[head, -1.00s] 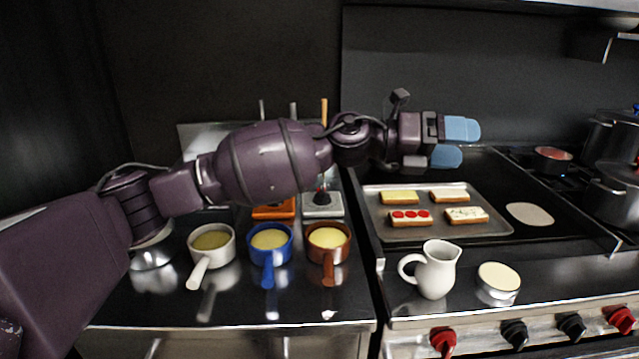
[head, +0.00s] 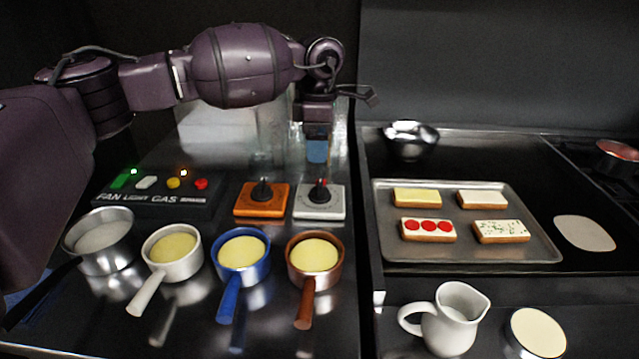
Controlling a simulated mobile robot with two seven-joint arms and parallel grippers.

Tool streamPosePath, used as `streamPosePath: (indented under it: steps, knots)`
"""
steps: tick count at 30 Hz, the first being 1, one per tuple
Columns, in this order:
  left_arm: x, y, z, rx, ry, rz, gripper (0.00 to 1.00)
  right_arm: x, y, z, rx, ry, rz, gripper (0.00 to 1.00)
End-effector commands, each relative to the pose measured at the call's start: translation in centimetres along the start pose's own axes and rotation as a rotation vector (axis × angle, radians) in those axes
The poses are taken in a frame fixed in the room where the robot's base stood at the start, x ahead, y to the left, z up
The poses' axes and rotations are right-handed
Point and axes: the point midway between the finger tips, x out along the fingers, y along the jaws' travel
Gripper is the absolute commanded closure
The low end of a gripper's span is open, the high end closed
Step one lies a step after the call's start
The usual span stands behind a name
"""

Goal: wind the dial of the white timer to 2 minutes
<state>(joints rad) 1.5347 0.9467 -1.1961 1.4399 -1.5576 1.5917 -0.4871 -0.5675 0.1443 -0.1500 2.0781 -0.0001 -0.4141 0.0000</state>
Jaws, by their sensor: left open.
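The white timer (head: 306,207) is a pale square block on the steel counter, with a dark dial (head: 319,192) on top and a small red mark at the dial. My left gripper (head: 317,158) hangs above and behind the timer, with its blue fingertips pointing down and apart from the dial. It is open and holds nothing that I can see. An orange timer (head: 247,210) with a similar dark dial sits just left of the white one. My right gripper is not in view.
Several handled pots line the front, including a brown one (head: 301,264) and a blue one (head: 257,265). A control panel (head: 150,204) with lit buttons stands left. Clear glassware (head: 272,130) stands behind the timers. A tray (head: 470,254) of toasts lies right.

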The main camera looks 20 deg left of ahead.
Motion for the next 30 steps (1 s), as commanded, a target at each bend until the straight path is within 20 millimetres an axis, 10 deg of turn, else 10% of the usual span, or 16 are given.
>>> streamPosePath:
  steps: [18,30]
  knots:
    - [9.4,-0.1,0.1,0.001,-0.002,-0.007,0.26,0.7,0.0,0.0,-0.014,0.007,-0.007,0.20]
    - [10.8,-0.1,0.1,0.001,-0.004,-0.003,0.26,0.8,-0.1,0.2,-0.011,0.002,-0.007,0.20]
